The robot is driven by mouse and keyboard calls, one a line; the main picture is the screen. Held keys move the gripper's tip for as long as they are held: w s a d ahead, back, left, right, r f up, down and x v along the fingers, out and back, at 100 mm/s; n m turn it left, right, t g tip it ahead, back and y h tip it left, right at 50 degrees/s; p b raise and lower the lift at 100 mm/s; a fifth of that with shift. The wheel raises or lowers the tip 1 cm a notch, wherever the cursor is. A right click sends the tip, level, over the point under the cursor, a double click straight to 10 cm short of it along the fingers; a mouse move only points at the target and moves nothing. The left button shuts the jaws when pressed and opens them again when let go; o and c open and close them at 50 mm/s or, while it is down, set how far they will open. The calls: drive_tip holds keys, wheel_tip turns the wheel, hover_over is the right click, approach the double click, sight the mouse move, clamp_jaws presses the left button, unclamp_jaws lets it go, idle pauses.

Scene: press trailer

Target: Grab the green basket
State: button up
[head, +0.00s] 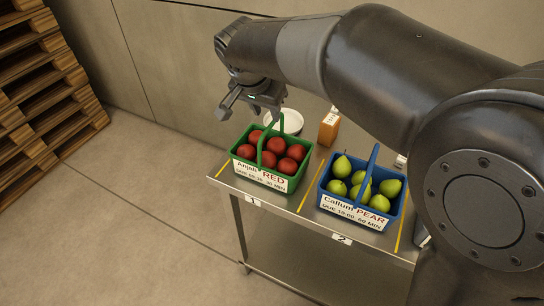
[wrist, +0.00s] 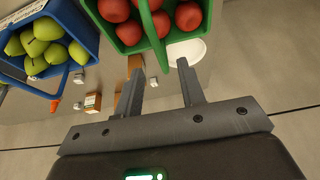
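The green basket (head: 302,168) stands on the metal table, filled with red fruit (head: 277,145), with a white label reading "RED" on its front. Its green handle stands upright. My gripper (head: 248,110) is above and just behind the basket, fingers spread and empty. In the wrist view the basket (wrist: 182,37) is at the top, and its handle runs down towards the gap between the open fingertips (wrist: 160,68). No finger is closed on the handle; I cannot tell the exact depth between them.
A blue basket (head: 325,193) of green pears stands to the right on the same metal table (head: 232,184). A white bowl (head: 292,121) and an orange carton (head: 329,128) are behind the baskets. A wall is behind the table; wooden pallets (head: 40,90) are at far left.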

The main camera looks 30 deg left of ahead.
sight(271, 124)
drive_tip(key=x, duration=0.9)
drive_tip(key=shift+d, duration=0.1)
drive_tip(key=shift+f, duration=0.2)
idle(0.4)
drive_tip(key=shift+c, duration=0.2)
clamp_jaws()
idle(1.2)
